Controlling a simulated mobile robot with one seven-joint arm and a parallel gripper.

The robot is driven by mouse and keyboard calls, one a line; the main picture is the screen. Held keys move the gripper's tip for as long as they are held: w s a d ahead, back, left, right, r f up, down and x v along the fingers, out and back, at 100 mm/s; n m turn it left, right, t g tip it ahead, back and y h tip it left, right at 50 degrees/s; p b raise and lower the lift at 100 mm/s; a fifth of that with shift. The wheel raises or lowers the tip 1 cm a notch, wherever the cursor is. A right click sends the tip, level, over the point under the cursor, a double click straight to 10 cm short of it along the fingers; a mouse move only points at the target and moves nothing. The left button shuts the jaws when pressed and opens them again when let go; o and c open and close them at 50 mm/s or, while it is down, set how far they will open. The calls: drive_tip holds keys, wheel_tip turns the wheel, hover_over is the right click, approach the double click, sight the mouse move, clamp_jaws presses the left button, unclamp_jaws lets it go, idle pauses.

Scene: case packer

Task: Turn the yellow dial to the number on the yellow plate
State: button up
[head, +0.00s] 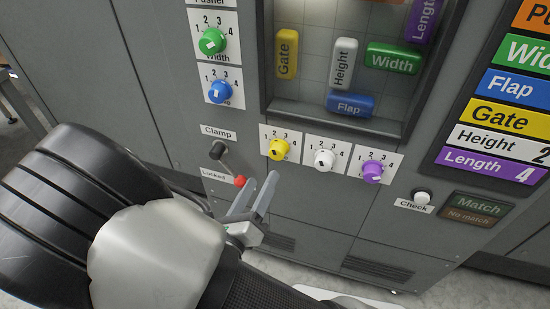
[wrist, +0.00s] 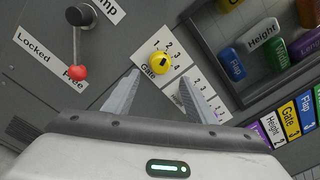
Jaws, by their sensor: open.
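The yellow dial (head: 278,149) sits on a white label marked 1 to 4 on the grey panel, at the left of a row of dials. In the wrist view the yellow dial (wrist: 162,63) is just beyond and between my fingertips, with a dark mark on its face. I cannot tell for sure which number it points to. My gripper (head: 262,181) is open and empty, below the dial and apart from it. The yellow Gate plate (head: 492,114) is on the right board, its number cut off. In the wrist view the Gate plate (wrist: 289,125) seems to show 3, though small.
The clamp lever (head: 220,149) is left of the dial, its red ball (wrist: 79,71) by the word Free. White (head: 325,159) and purple (head: 372,171) dials stand to the right. Green (head: 212,41) and blue (head: 219,91) dials are at upper left. A recessed window holds coloured blocks above.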

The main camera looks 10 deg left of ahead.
sight(275, 156)
drive_tip(key=w, duration=0.3)
drive_tip(key=w+b, duration=0.1)
drive_tip(key=w, duration=0.2)
drive_tip(key=w+d, duration=0.1)
drive_tip(key=w, duration=0.2)
drive_tip(key=shift+w+d, duration=0.1)
drive_tip(key=shift+w, duration=0.3)
drive_tip(key=shift+c, duration=0.2)
drive_tip(key=c, duration=1)
